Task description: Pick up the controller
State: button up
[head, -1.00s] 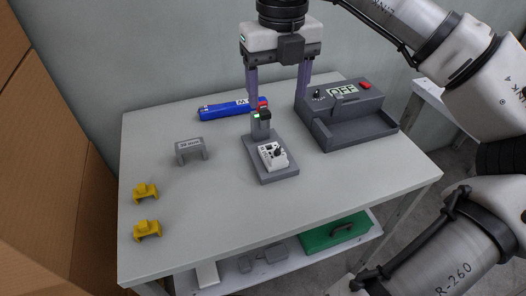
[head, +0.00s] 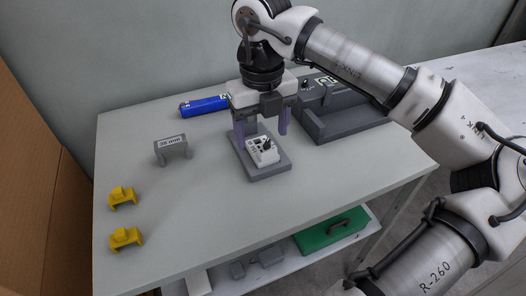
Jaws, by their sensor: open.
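The controller (head: 264,151) is a small white box with a dark knob and dark marks on its face. It sits on a grey stand (head: 275,172) near the middle of the table. My gripper (head: 262,140) is open, its two purple fingers pointing down. In this view the fingers appear to the left and right of the controller's back part. I cannot tell from this angle whether they touch it. The gripper hides the back of the stand.
A grey fixture (head: 345,122) stands close to the right, partly behind my arm. A blue object (head: 203,106) lies at the back. A grey bracket (head: 172,149) and two yellow pieces (head: 122,197) are at left. A green case (head: 330,229) is on the lower shelf. The table front (head: 200,220) is clear.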

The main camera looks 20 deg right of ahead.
aim_at(265, 144)
jog(key=f, duration=0.4)
jog(key=shift+d+f, duration=0.2)
jog(key=shift+d, duration=0.05)
jog(key=shift+c, duration=0.4)
jog(key=c, duration=1.1)
notch_tip(265, 144, up, 20)
jog(key=p, duration=1.2)
jog(key=shift+r, duration=0.1)
